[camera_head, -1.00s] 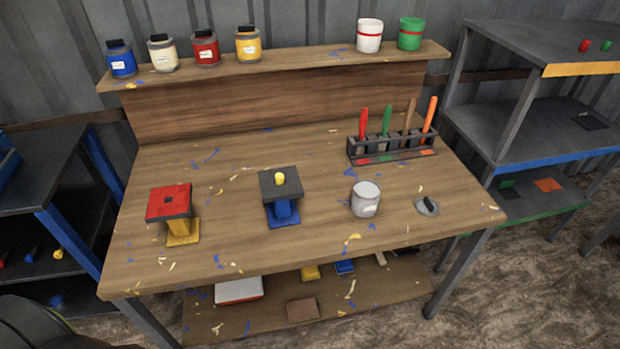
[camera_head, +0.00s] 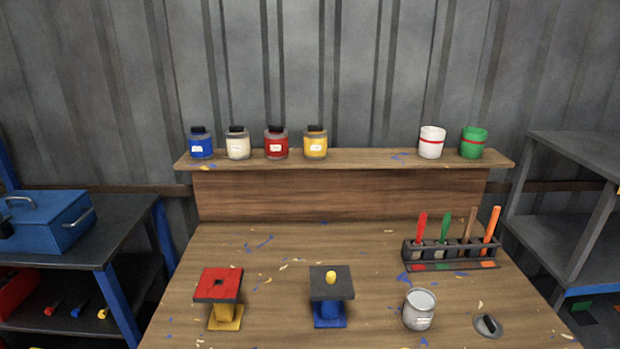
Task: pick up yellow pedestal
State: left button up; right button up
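The yellow pedestal (camera_head: 226,317) stands upright at the front left of the wooden workbench. Its base and column are yellow, and its square top (camera_head: 219,284) is red and dark with a small dark hole in the middle. To its right stands a blue pedestal (camera_head: 329,314) with a dark square top and a small yellow piece (camera_head: 331,277) on it. Neither of my grippers shows in the head view.
A grey cup (camera_head: 419,309), a round lid (camera_head: 488,325) and a rack of colored-handled tools (camera_head: 451,252) occupy the bench's right side. Jars and cans line the raised shelf (camera_head: 375,160). Shelving units flank the bench, the left one holding a blue toolbox (camera_head: 49,222).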

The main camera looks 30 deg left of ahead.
aim_at(220, 285)
jog(key=k+l+u, duration=0.15)
jog(key=u, duration=1.5)
